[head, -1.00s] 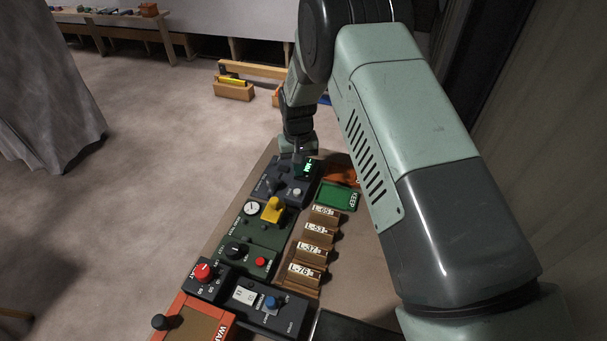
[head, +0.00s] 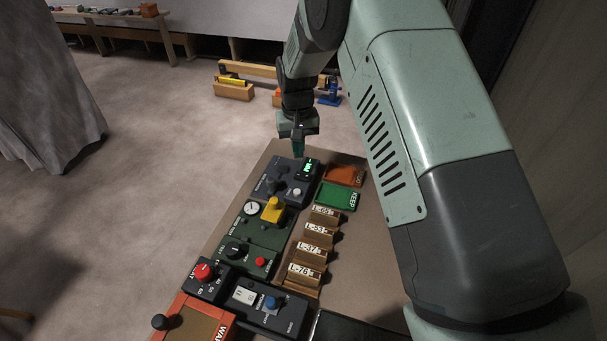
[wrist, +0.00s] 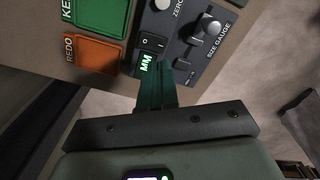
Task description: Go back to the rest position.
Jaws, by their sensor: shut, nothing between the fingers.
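My gripper (head: 298,148) hangs above the far end of the bench, over the size gauge box (head: 285,190). In the wrist view its dark green fingers (wrist: 161,75) are together with nothing between them. The fingertips appear beside the lit MM display (wrist: 146,64); I cannot tell the exact gap. The same green-lit display shows in the head view (head: 308,169).
The bench (head: 352,235) holds an orange REDO tray (head: 343,175), a green KEEP tray (head: 337,197), several labelled brown blocks (head: 321,235), and control boxes with a yellow part (head: 273,210) and red knob (head: 204,272). Open floor (head: 150,140) lies left.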

